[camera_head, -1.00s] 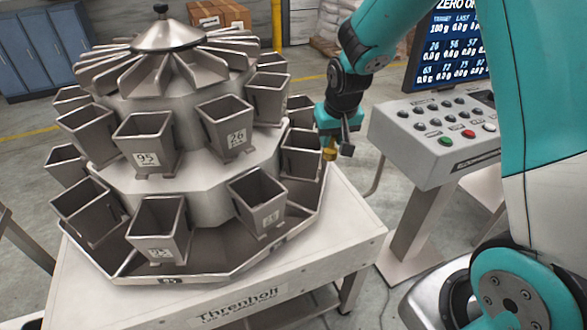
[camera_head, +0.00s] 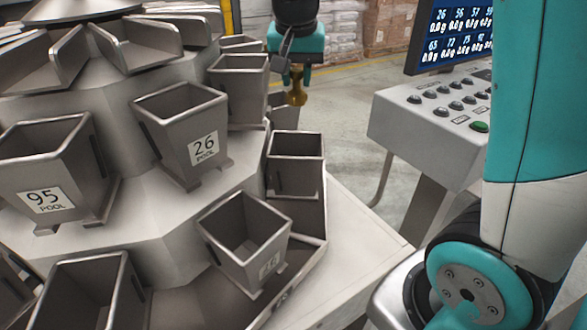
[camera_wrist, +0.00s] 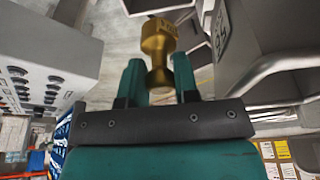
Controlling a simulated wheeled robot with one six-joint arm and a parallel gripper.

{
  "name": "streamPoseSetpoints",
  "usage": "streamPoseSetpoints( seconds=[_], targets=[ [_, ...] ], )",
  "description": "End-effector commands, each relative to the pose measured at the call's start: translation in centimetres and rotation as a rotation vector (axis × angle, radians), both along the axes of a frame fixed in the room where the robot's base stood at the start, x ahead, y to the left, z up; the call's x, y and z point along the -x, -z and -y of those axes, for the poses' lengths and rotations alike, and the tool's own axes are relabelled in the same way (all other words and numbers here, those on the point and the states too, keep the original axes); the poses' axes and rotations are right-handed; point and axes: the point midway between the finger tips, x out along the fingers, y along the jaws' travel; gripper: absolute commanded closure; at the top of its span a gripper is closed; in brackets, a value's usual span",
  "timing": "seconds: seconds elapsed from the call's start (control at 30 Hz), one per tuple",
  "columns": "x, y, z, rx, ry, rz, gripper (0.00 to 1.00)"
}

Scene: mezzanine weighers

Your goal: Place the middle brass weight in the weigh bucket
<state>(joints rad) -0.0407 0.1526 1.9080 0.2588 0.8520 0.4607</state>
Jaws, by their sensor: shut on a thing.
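My gripper (camera_head: 297,78) is shut on a brass weight (camera_head: 297,90), which hangs below it just right of the upper bucket column. In the wrist view the weight (camera_wrist: 159,42) is pinched between the two teal fingers (camera_wrist: 158,82). A marking shows on the weight's end but is too blurred to read. The metal buckets on the round weigher include one labelled 26 POOL (camera_head: 188,135), one labelled 95 POOL (camera_head: 60,165), and a lower one (camera_head: 245,240) with a hard-to-read label. They look empty where their insides show. I cannot tell which one is the weigh bucket.
A grey button console (camera_head: 425,125) with a screen (camera_head: 455,35) stands to the right. Open floor lies between weigher and console.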

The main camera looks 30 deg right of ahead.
Motion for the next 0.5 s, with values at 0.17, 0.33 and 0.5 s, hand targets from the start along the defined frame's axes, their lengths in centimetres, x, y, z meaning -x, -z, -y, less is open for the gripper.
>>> streamPoseSetpoints(
  seconds=[0.17, 0.33, 0.5],
  targets=[
    [0.1, 5.4, 0.0, 0.0, 0.0, -0.006, 1.0],
    [0.1, 10.3, 0.0, 0.0, -0.001, -0.006, 1.0],
    [0.0, 14.6, -0.1, -0.001, -0.003, -0.004, 1.0]
  ],
)
